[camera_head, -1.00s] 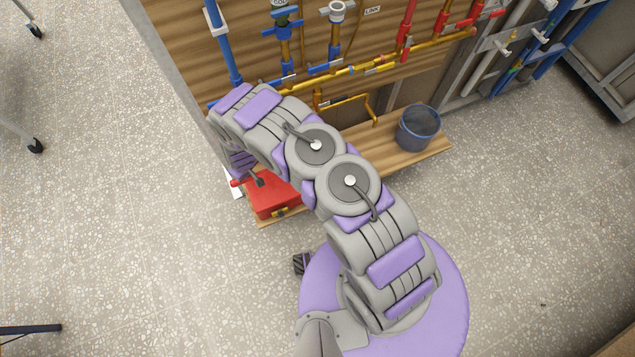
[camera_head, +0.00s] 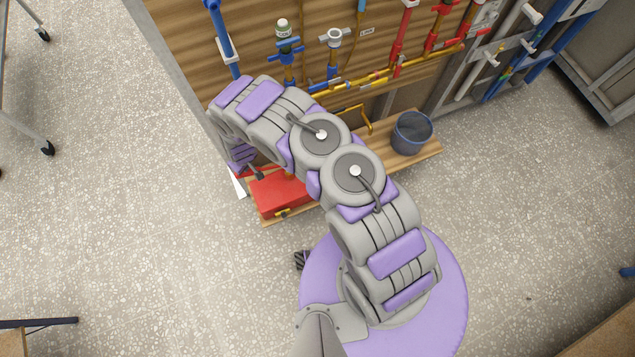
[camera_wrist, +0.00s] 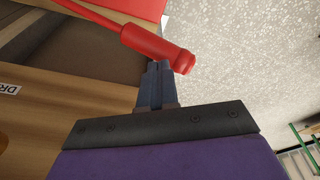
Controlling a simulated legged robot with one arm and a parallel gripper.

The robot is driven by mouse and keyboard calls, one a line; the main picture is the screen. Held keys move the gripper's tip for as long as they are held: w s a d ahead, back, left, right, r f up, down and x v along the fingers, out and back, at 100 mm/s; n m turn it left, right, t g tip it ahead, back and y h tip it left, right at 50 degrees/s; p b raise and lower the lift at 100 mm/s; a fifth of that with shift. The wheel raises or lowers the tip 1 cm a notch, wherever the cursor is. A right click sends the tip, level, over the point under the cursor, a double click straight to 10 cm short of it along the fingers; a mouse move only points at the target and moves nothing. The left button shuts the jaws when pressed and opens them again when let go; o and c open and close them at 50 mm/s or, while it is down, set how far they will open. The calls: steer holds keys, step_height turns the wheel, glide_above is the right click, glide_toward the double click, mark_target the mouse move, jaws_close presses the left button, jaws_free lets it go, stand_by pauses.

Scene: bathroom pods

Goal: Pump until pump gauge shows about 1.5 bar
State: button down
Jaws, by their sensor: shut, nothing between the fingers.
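The red pump box (camera_head: 280,194) sits on the wooden base below the pipe panel, partly hidden by my arm in the head view. Its red handle (camera_wrist: 155,45) crosses the top of the wrist view, with a rounded grip end. My gripper (camera_wrist: 158,70) is shut and empty, its fingertips right at the underside of the grip end in the picture; I cannot tell whether they touch. In the head view my gripper (camera_head: 256,172) is small, at the box's upper left edge. The pump gauge is not readable in either view.
A dark blue bucket (camera_head: 412,133) stands on the wooden base to the right. Blue, red and brass pipes with valves line the wooden panel (camera_head: 180,50) behind. A grey metal frame (camera_head: 590,60) stands at the upper right.

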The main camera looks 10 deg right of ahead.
steer(key=shift+f, duration=0.1)
step_height(320, 180, down, 11)
steer(key=b, duration=1)
step_height(320, 180, up, 12)
steer(key=p, duration=1.1)
steer(key=shift+f, duration=0.4)
step_height(320, 180, down, 12)
steer(key=b, duration=1.1)
step_height(320, 180, up, 12)
steer(key=p, duration=1.1)
